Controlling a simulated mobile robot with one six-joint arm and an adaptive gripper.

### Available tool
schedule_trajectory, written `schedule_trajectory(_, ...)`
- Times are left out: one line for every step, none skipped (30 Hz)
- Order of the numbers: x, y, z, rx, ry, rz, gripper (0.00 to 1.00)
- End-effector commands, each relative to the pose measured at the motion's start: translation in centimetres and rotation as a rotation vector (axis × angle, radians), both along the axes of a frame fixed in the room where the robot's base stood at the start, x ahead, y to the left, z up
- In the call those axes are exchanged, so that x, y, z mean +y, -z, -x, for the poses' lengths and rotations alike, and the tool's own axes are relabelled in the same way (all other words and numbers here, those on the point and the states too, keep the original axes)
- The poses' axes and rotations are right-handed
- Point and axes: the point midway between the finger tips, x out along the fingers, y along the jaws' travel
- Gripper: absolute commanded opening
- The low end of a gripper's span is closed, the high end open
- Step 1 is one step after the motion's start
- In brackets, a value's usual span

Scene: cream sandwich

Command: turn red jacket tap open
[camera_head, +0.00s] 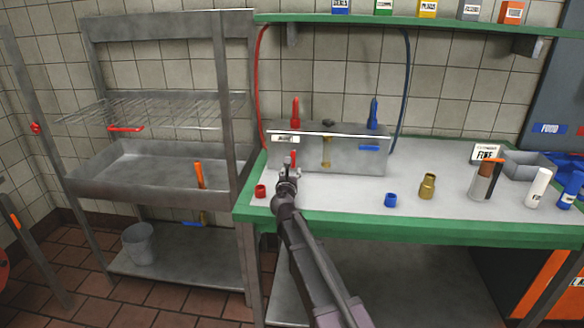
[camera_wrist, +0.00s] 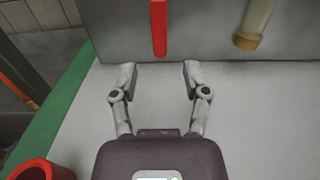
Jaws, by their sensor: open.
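The red tap lever (camera_head: 293,157) hangs straight down on the front of a grey metal box (camera_head: 352,160) on the counter. In the wrist view the red lever (camera_wrist: 158,28) lies just beyond my fingertips, in line with the gap between them. My gripper (camera_head: 288,172) is open and empty, low over the counter in front of the box. In the wrist view both fingers of my gripper (camera_wrist: 160,75) are apart, with bare counter between them. The lever's mount is out of the wrist view and partly hidden in the head view.
A blue lever (camera_head: 369,148) lies level on the box's right side. A brass spout (camera_head: 326,152) hangs mid-front. A red ring (camera_head: 260,191) sits left of my gripper. A blue ring (camera_head: 390,200) and brass fitting (camera_head: 428,186) stand right. Counter between is clear.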

Motion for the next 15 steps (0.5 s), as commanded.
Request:
schedule_trajectory(0.0, 0.0, 1.3, 0.0, -0.001, 0.0, 0.6)
schedule_trajectory(0.0, 0.0, 1.7, 0.0, -0.002, 0.0, 0.6)
schedule_trajectory(0.0, 0.0, 2.3, 0.0, -0.001, 0.0, 0.6)
schedule_trajectory(0.0, 0.0, 2.7, 0.0, -0.001, 0.0, 0.6)
schedule_trajectory(0.0, 0.0, 3.1, 0.0, -0.001, 0.0, 0.6)
schedule_trajectory(0.0, 0.0, 3.5, 0.0, 0.0, 0.0, 0.6)
schedule_trajectory(0.0, 0.0, 3.8, 0.0, 0.0, 0.0, 0.6)
schedule_trajectory(0.0, 0.0, 4.1, 0.0, 0.0, 0.0, 0.6)
schedule_trajectory(0.0, 0.0, 4.4, 0.0, 0.0, 0.0, 0.6)
schedule_trajectory(0.1, 0.0, 4.6, 0.0, 0.0, 0.0, 0.6)
schedule_trajectory(0.1, 0.0, 4.8, 0.0, 0.0, 0.0, 0.6)
schedule_trajectory(0.1, 0.0, 5.0, 0.0, 0.0, 0.0, 0.6)
schedule_trajectory(0.1, 0.0, 5.1, 0.0, 0.0, 0.0, 0.6)
schedule_trajectory(0.1, 0.0, 5.1, 0.0, 0.0, 0.0, 0.6)
schedule_trajectory(0.1, 0.0, 5.2, 0.0, 0.0, 0.0, 0.6)
